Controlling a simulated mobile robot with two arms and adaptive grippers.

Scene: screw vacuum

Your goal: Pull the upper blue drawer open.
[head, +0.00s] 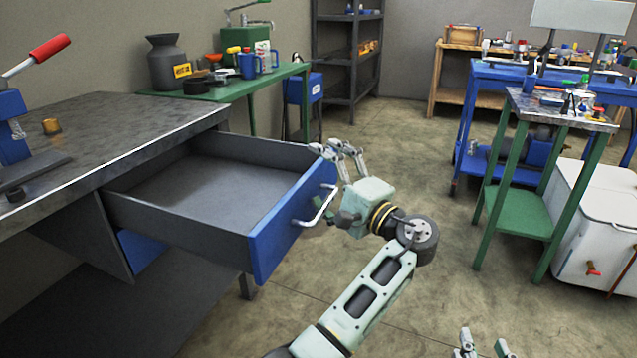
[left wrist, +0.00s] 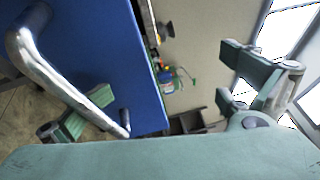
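The upper blue drawer (head: 285,222) stands pulled far out of the grey workbench, and its empty grey inside shows. Its silver bar handle (head: 318,207) is on the blue front. My left gripper (head: 330,174) is at the handle, with its fingers spread wide. In the left wrist view, the handle (left wrist: 62,82) crosses the left side, in front of the blue drawer front (left wrist: 95,45). One finger is partly behind the bar there; the other is far to the right. I cannot tell whether a finger touches the handle. My right gripper (head: 484,345) shows only its spread fingertips at the bottom edge.
The workbench top (head: 110,130) carries a red-handled press (head: 35,60). A lower blue panel (head: 140,250) shows beneath the drawer. A green table (head: 240,85) is behind, and a green stand (head: 520,200) is at right. The floor between is clear.

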